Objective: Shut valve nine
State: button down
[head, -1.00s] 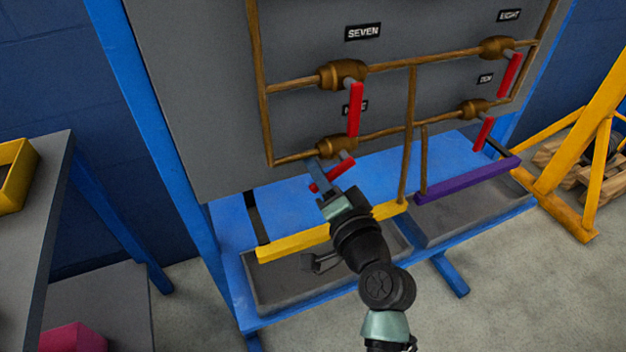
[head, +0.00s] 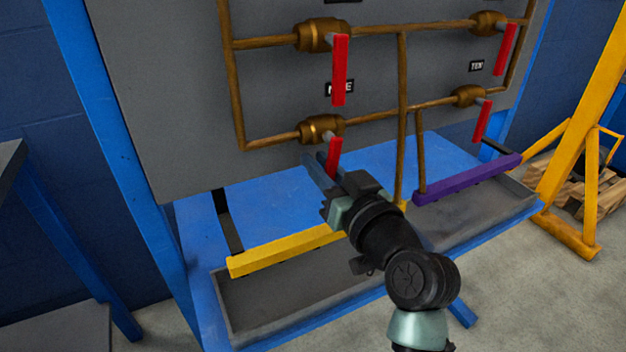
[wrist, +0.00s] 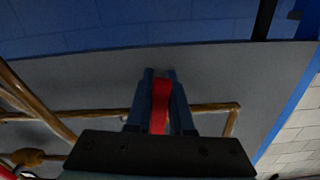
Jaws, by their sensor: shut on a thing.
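Valve nine (head: 321,129) is the brass valve at the lower left of the panel. Its label (head: 346,87) is partly hidden behind the red handle of the valve above. Valve nine's red handle (head: 335,152) points down, roughly across its pipe, and its lower end is hidden by my gripper. My gripper (head: 323,168) is shut on this handle, reaching up from below. In the wrist view the red handle (wrist: 160,105) shows between the two blue fingers.
Above hangs another red handle (head: 340,70). Valve ten (head: 468,96) is to the right, its handle down. A vertical pipe (head: 402,120) runs close to the right of my gripper. A yellow bar (head: 280,252), a purple bar (head: 468,180) and grey trays (head: 290,295) lie below.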

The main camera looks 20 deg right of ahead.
jog(key=shift+d+f+n+b, duration=0.15)
jog(key=shift+d+n+b, duration=0.3)
jog(key=shift+n+b, duration=0.4)
jog(key=c, duration=0.8)
grip_release()
jog(key=shift+s, duration=0.1)
jog(key=s+p, duration=0.2)
jog(key=s, duration=1)
jog(key=shift+s+d+p, duration=0.2)
jog(key=shift+s+p, duration=0.1)
jog(key=shift+s, duration=0.1)
